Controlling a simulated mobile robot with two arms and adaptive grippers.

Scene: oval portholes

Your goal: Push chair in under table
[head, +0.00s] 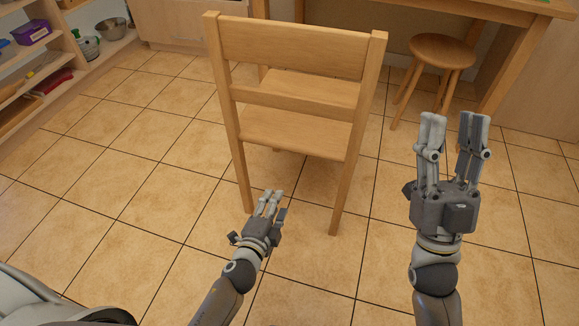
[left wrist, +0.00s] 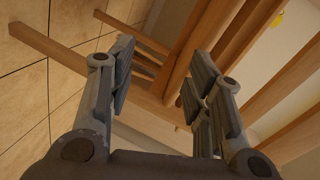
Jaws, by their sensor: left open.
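The wooden chair (head: 293,125) stands upright on the tiled floor with its back toward me. Its seat shows below the back rails. The wooden table (head: 508,68) is beyond it, with the near part of its top at the upper edge of the head view. My left gripper (head: 270,197) is low in front of the chair, between its two near legs in the picture. In the left wrist view its fingers (left wrist: 158,58) are apart and empty, with wooden chair parts (left wrist: 60,53) behind. I cannot tell whether it touches the chair. My right gripper (head: 452,122) is open and empty, right of the chair.
A round wooden stool (head: 441,52) stands right of the chair, close to the table leg. The floor left of the chair is clear.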

